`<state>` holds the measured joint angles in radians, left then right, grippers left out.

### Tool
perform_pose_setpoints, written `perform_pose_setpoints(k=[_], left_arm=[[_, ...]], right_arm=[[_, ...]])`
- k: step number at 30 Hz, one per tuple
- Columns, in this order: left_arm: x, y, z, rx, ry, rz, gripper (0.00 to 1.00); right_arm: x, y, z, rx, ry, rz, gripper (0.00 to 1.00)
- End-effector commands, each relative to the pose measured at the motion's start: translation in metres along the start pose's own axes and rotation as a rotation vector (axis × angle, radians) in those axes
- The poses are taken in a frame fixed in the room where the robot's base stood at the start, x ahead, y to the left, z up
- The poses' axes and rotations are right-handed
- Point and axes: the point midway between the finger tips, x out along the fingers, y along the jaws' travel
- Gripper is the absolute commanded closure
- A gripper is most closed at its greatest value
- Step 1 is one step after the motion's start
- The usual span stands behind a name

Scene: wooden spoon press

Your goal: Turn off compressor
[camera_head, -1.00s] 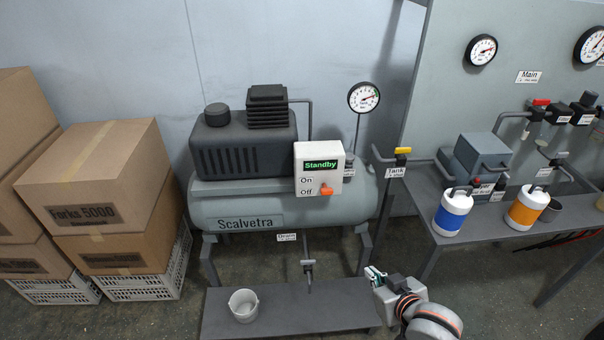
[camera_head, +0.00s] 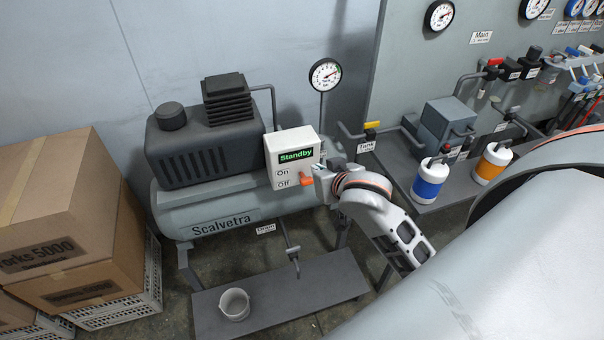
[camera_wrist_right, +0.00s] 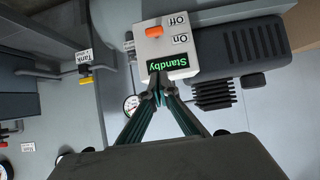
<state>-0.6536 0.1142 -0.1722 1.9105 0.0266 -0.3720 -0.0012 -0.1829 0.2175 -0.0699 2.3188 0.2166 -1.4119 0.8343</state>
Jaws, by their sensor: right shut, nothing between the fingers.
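The compressor (camera_head: 205,206) has a dark motor block on a grey tank marked Scalvetra. Its white control box (camera_head: 291,146) has a lit green display reading Standby and On and Off labels. An orange switch (camera_head: 306,180) sits level with the Off label. My right gripper (camera_head: 319,177) is at the lower right of the box, close to the switch; I cannot tell if they touch. In the right wrist view, upside down, the shut empty fingertips (camera_wrist_right: 159,92) point at the box beside the display, and the switch (camera_wrist_right: 154,31) lies beyond them. My left gripper is not in view.
A gauge (camera_head: 325,75) stands on a stem behind the box. A yellow-handled tank valve (camera_head: 371,126) and a bench with blue and orange canisters are at right. A low bench (camera_head: 275,300) with a white cup is in front. Cardboard boxes (camera_head: 65,215) stand at left.

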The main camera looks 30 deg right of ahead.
Motion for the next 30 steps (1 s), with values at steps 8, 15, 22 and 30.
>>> perform_pose_setpoints(k=[8, 15, 22, 30], left_arm=[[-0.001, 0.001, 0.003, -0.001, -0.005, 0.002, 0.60], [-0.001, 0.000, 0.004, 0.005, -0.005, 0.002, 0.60], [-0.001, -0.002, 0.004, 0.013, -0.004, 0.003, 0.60], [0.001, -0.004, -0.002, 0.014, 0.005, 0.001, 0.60]], right_arm=[[0.004, 0.000, 0.000, -0.001, 0.000, -0.001, 1.00], [0.039, 0.000, 0.000, -0.003, -0.001, 0.000, 1.00], [0.085, 0.000, 0.000, -0.004, -0.001, 0.001, 1.00], [0.107, 0.000, 0.026, -0.003, -0.003, 0.000, 1.00]])
